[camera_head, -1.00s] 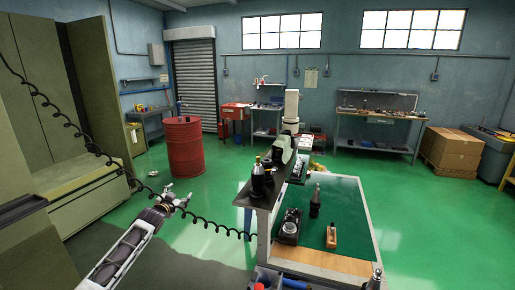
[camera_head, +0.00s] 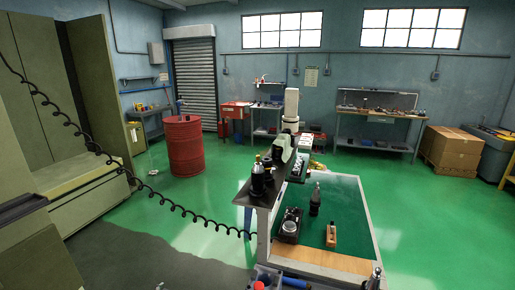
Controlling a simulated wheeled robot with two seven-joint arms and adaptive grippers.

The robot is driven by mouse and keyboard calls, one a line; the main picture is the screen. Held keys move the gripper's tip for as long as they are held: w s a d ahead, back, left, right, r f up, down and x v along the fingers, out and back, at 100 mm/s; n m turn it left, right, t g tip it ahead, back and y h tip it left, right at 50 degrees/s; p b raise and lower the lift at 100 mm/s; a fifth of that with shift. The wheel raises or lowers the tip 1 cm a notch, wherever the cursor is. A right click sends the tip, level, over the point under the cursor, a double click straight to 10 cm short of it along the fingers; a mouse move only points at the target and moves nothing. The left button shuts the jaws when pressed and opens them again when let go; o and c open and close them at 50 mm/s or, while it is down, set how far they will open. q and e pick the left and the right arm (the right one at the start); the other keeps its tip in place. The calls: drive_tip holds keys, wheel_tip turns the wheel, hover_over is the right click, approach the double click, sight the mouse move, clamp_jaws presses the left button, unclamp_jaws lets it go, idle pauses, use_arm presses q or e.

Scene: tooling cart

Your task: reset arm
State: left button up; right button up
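Neither of my grippers shows clearly in the head view. A small pale bit (camera_head: 160,286) at the bottom edge, left of centre, is too small to identify. The tooling cart (camera_head: 366,217) stands in front of me with a green mat on its top. A black and silver device (camera_head: 289,226), a dark upright tool holder (camera_head: 315,200) and a small wooden-coloured block (camera_head: 331,236) are on the cart. Dark tool holders (camera_head: 258,177) stand on the raised shelf (camera_head: 243,192) at the cart's left.
A coiled black cable (camera_head: 150,186) hangs across the left side. A red barrel (camera_head: 186,147) stands behind it. A green cabinet (camera_head: 95,200) fills the left. Workbenches (camera_head: 375,113) line the back wall, with cardboard boxes (camera_head: 452,150) at the right. The green floor between is mostly clear.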

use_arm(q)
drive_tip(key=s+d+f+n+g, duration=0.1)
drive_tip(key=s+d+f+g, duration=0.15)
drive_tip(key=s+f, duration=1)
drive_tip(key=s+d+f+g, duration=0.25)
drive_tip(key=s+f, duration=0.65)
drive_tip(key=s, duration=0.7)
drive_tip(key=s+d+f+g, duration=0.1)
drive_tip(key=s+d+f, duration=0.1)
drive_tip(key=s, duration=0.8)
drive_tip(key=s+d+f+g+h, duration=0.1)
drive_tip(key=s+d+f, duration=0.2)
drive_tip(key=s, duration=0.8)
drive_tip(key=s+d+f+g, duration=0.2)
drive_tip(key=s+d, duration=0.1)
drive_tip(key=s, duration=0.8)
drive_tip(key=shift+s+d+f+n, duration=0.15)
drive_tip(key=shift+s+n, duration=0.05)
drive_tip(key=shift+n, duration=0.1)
